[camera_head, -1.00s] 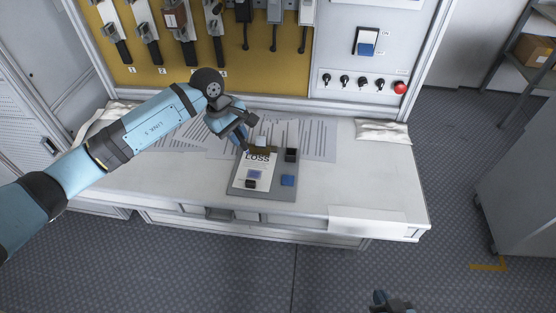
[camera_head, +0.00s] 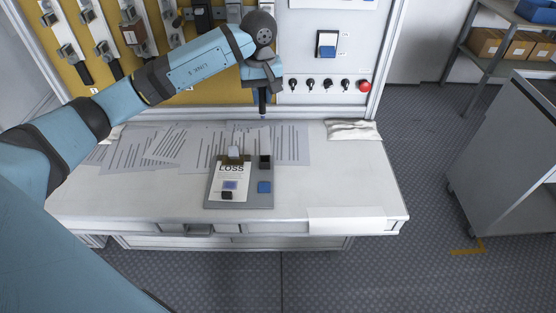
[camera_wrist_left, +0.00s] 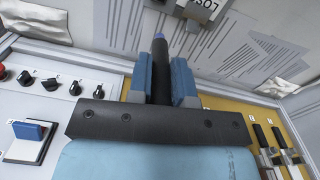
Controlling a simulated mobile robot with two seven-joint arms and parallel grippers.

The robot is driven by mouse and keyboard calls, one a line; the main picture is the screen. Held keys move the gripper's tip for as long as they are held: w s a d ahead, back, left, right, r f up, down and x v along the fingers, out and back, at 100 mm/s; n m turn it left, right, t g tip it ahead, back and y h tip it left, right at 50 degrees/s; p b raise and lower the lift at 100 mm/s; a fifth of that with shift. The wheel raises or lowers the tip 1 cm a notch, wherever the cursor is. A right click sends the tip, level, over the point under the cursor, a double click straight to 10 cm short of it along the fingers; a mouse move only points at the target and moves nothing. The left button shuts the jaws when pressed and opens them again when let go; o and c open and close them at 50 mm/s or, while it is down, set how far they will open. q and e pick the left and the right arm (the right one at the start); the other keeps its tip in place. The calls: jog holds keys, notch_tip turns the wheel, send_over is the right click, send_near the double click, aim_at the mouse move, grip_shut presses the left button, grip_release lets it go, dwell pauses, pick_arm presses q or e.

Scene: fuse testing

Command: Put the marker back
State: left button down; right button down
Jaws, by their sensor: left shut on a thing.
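My left gripper (camera_head: 262,84) is shut on a dark marker (camera_head: 263,103), which hangs upright, tip down, above the back of the table near the panel. In the left wrist view the marker (camera_wrist_left: 160,62) stands between the two blue fingers of the gripper (camera_wrist_left: 161,80), with a blue end pointing away from the palm. A grey clipboard (camera_head: 213,194) lies on the table below and nearer the front. My right gripper is out of view.
Printed sheets (camera_head: 150,147) cover the back of the white table (camera_head: 340,180). A crumpled white packet (camera_head: 353,131) lies at the back right. Behind stand a yellow tool board (camera_head: 85,73) and a panel with knobs and a red button (camera_head: 364,86). The table's right side is mostly clear.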

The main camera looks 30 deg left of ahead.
pick_arm(q)
notch_tip(320, 180, down, 19)
jog(key=shift+f+p, duration=0.1)
jog(key=shift+p, duration=0.45)
jog(key=shift+f, duration=0.2)
jog(key=c, duration=1)
grip_release()
jog(key=shift+c, duration=0.2)
jog(key=shift+r, duration=0.1)
